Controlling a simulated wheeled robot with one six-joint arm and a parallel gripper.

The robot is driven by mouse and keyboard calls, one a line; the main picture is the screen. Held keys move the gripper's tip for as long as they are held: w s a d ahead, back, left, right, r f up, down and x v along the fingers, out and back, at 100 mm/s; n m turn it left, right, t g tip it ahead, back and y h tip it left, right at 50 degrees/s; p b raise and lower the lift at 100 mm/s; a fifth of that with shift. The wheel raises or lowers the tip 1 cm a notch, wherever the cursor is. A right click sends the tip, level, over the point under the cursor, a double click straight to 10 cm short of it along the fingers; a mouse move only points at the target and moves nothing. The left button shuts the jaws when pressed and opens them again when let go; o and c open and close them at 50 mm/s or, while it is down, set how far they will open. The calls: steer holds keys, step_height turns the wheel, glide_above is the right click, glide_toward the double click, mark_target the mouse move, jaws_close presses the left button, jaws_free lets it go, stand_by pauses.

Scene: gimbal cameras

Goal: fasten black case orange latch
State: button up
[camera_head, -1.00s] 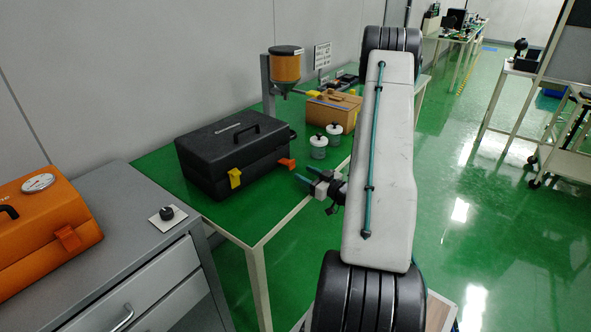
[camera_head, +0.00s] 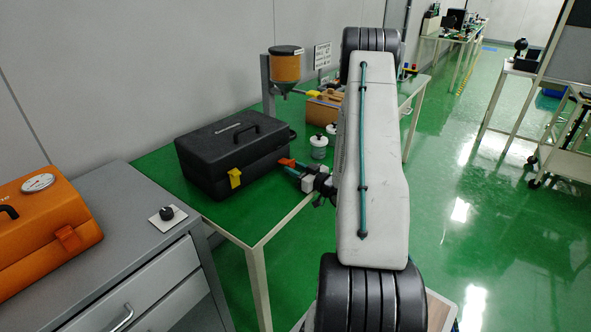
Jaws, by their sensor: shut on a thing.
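The black case (camera_head: 222,165) sits with its lid down on the green-topped table. Its orange latch (camera_head: 285,162) sticks out at the front right of the case. A yellow latch (camera_head: 234,178) is on the front left and lies against the case. My gripper (camera_head: 294,171) is at the orange latch, coming from the right, and its jaws are shut on it. The fingers hide part of the latch. My arm hides the table to the right.
White-lidded jars (camera_head: 318,146) stand just behind my gripper, one partly hidden by my arm. An orange hopper (camera_head: 286,68) and a cardboard box (camera_head: 322,108) are farther back. A grey cabinet (camera_head: 115,215) with an orange case (camera_head: 40,228) is at the left. The green tabletop (camera_head: 236,215) in front is clear.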

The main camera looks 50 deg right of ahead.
mark_target(292, 161)
steer(key=shift+r, duration=0.2)
steer(key=r+g, duration=0.1)
steer(key=g, duration=0.1)
steer(key=shift+r+g, duration=0.3)
steer(key=shift+r, duration=0.05)
steer(key=r+g, duration=0.2)
steer(key=g, duration=0.1)
steer(key=shift+w+g, duration=0.3)
steer(key=shift+w, duration=0.05)
steer(key=shift+w+r+g, duration=0.4)
steer(key=shift+r+g, duration=0.25)
steer(key=shift+g, duration=0.55)
steer(key=shift+w+d+r+g, duration=0.1)
steer(key=shift+w+r+g, duration=0.3)
steer(key=shift+g, duration=0.5)
steer(key=shift+w+r+g, duration=0.35)
steer(key=shift+g, duration=0.55)
steer(key=shift+w, duration=0.1)
steer(key=o, duration=0.9)
steer(key=shift+c, duration=0.2)
